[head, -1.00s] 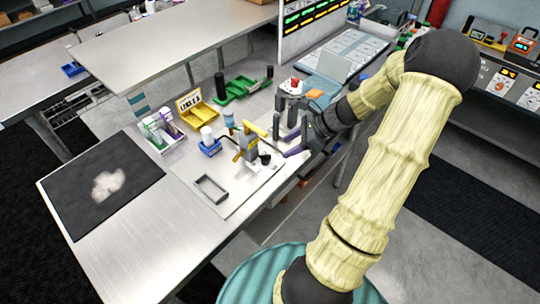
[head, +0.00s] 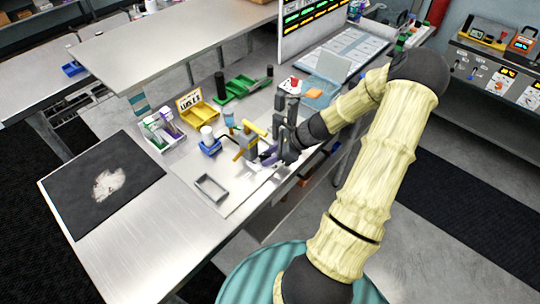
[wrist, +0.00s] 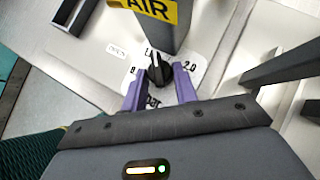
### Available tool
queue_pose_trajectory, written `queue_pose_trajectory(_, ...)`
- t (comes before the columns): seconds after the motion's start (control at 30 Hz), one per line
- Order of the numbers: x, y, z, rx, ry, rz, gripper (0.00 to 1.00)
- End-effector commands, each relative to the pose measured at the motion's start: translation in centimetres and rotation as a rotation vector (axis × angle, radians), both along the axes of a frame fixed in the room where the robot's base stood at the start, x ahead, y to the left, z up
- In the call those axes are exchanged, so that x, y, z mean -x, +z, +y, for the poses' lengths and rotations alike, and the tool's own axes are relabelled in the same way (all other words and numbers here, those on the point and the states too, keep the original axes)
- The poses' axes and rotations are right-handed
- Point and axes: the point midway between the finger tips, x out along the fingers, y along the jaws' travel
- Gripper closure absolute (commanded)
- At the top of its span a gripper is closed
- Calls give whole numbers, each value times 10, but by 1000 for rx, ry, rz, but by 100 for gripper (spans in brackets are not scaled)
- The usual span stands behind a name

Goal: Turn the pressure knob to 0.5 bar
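The black pressure knob (wrist: 159,70) shows in the wrist view on a white dial plate (wrist: 186,53) with printed marks, among them "2.0" on the right and a partly hidden "1." at the top. The lower part of the dial is partly covered by my fingers. My gripper (wrist: 160,88) has its two purple fingers one on each side of the knob, close to it; I cannot tell whether they touch it. In the head view my gripper (head: 266,154) is at the post with the yellow top, and the knob is hidden there.
A grey post with a yellow "AIR" label (wrist: 152,10) stands just beyond the knob. A grey rectangular frame (head: 211,188), a blue holder with a white cup (head: 209,143) and a yellow bin (head: 201,113) are nearby. The black mat (head: 90,195) lies left.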

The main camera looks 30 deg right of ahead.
Motion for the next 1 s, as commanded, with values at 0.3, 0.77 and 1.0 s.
queue_pose_trajectory(0.3, -1, 2, 0, -1, 24, -1, 97)
queue_pose_trajectory(0.77, -2, 0, 0, -2, 136, 0, 97)
queue_pose_trajectory(1.0, -2, 0, -1, -2, 136, 1, 52)
